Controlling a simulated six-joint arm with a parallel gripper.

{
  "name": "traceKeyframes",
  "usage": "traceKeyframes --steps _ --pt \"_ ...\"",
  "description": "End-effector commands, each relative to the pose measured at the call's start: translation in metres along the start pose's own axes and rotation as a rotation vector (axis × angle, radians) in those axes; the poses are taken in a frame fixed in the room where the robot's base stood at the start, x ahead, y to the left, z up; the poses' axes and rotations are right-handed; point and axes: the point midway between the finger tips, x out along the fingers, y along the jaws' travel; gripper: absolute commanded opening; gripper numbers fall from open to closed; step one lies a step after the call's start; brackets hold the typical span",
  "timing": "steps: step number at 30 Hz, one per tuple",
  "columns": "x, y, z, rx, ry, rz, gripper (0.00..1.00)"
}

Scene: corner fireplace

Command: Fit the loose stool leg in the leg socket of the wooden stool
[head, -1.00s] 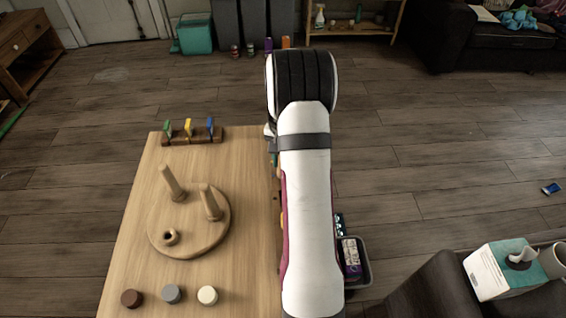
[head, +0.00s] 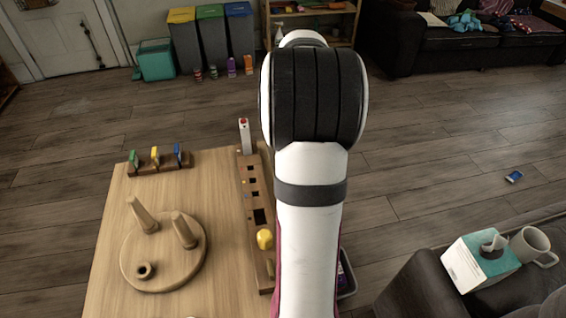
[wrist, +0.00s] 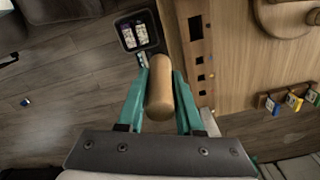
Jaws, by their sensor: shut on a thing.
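The wooden stool (head: 186,262) lies upside down on the table at left in the head view. Two legs stand up from its round seat, and the open leg socket (head: 145,270) is at its near left. Part of the stool also shows at the top right of the wrist view (wrist: 265,18). My gripper (wrist: 161,82) is shut on the loose stool leg (wrist: 160,98), a plain wooden cylinder, between its teal fingers. The leg is beyond the table's edge, apart from the stool. My arm hides the gripper and leg in the head view.
A long wooden block with square holes (head: 252,200) and a yellow knob (head: 265,239) lies along the table's right edge. A rack with colored pieces (head: 160,166) is at the far left. A dark bin (wrist: 138,32) stands beside the table.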

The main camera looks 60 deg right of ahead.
Motion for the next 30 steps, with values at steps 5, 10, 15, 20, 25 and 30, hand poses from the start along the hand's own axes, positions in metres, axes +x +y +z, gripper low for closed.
traceKeyframes --steps 5,10,15,20,25,30 --pt "-0.018 -0.064 0.021 -0.195 0.003 0.0 0.0" --pt "-0.041 -0.14 0.067 -0.457 0.003 0.001 0.0" --pt "-0.064 -0.202 0.129 -0.723 0.004 0.001 0.0" --pt "-0.078 -0.236 0.181 -0.905 0.003 0.0 0.0" --pt "-0.073 -0.266 0.223 -1.005 -0.001 0.003 0.0" --pt "-0.037 -0.295 0.234 -0.918 -0.002 0.006 0.0"
